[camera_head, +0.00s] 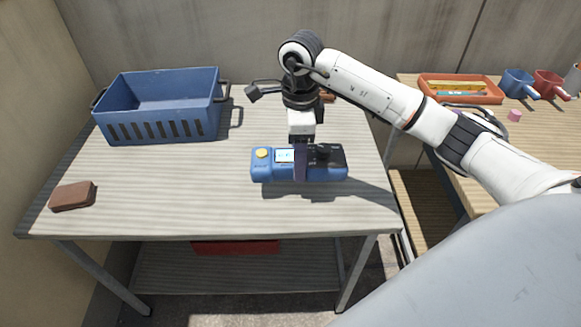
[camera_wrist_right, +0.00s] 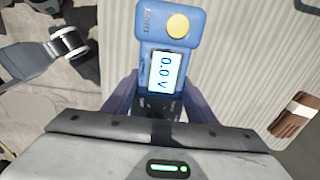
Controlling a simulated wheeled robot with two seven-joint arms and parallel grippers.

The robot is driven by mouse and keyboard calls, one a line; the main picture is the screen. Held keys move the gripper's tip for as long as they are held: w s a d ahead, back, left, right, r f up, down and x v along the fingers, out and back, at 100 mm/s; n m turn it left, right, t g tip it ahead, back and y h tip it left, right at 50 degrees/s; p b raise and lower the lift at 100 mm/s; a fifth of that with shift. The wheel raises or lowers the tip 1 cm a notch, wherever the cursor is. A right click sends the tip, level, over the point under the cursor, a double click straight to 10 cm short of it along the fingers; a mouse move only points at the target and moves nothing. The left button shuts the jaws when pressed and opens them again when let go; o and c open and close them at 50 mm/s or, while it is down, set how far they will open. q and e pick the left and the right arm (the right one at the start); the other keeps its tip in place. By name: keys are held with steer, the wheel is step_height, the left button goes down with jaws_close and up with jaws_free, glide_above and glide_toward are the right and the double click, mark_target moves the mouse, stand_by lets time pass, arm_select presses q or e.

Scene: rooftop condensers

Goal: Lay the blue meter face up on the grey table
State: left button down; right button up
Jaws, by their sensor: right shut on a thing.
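The blue meter (camera_head: 264,169) has a yellow button, a small lit screen and a dark end. My right gripper (camera_head: 300,165) is shut around its middle from above. The meter lies lengthwise left to right over the grey table (camera_head: 190,205), and its shadow falls to its right, apart from it, so it appears held above the top. Its screen side shows to the head camera. In the right wrist view the meter (camera_wrist_right: 165,25) sits between the fingers (camera_wrist_right: 158,95), its screen reading 0.0 V. My left gripper is not in view.
A wooden table (camera_head: 470,140) at right holds an orange tray (camera_head: 460,88) and mugs. The grey table's front middle is clear.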

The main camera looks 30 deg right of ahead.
step_height(320, 180, down, 5)
steer(key=shift+r, duration=0.2)
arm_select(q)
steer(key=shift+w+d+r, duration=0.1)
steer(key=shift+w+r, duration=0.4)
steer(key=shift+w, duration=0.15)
arm_select(e)
steer(key=shift+w+f, duration=0.1)
steer(key=shift+f, duration=0.25)
steer(key=o, duration=1)
steer(key=shift+f, duration=0.15)
steer(key=o, duration=0.4)
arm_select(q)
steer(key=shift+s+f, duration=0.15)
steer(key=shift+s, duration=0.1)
arm_select(e)
steer(key=shift+r, duration=0.2)
